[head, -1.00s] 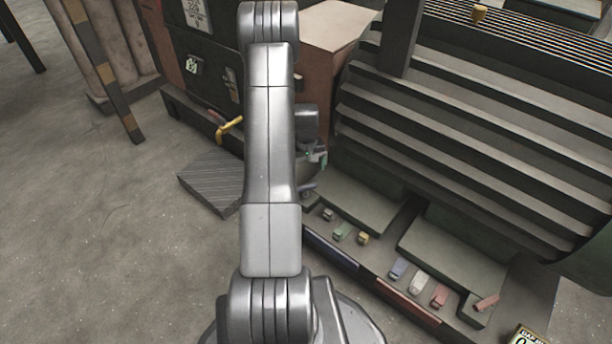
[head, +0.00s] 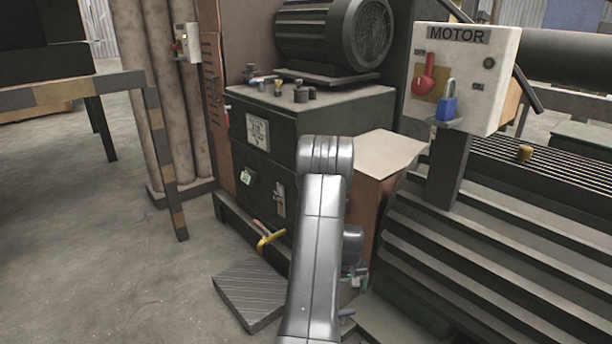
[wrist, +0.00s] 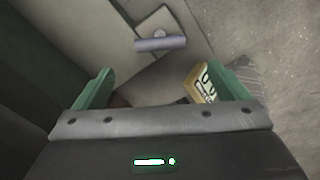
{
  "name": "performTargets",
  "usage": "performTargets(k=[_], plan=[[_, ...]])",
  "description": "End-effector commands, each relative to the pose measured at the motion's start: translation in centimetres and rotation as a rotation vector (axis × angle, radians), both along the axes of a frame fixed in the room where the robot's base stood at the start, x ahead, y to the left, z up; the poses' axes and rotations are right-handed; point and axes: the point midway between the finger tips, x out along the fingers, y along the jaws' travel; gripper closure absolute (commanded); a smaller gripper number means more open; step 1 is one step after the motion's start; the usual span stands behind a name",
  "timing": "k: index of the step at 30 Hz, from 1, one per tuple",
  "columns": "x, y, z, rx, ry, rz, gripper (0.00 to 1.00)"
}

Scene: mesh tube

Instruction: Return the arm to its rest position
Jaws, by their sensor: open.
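My arm (head: 318,235) rises from the bottom of the head view, bent at its upper joint. My gripper (wrist: 162,85) shows in the wrist view with its two green fingers wide apart. I see nothing gripped between them. In the head view only a small green part of the gripper (head: 357,275) shows beside my arm; the rest is hidden behind it.
A dark cabinet (head: 270,165) with a motor (head: 340,35) on top stands beyond my arm. A MOTOR panel (head: 463,75) with a red switch and blue padlock stands right, above ribbed machinery (head: 500,240). A lavender cylinder (wrist: 160,43) lies below my gripper.

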Motion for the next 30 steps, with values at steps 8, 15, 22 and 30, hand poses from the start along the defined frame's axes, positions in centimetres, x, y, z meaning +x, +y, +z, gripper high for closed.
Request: performTargets(k=[8, 15, 22, 30], plan=[[-0.1, 0.0, -6.1, 0.001, 0.003, 0.001, 0.05], [0.0, 0.0, -9.6, 0.0, 0.0, 0.002, 0.05], [0.0, 0.0, -10.9, 0.0, -0.001, 0.002, 0.05], [0.0, 0.0, -10.8, 0.0, -0.001, 0.006, 0.05]])
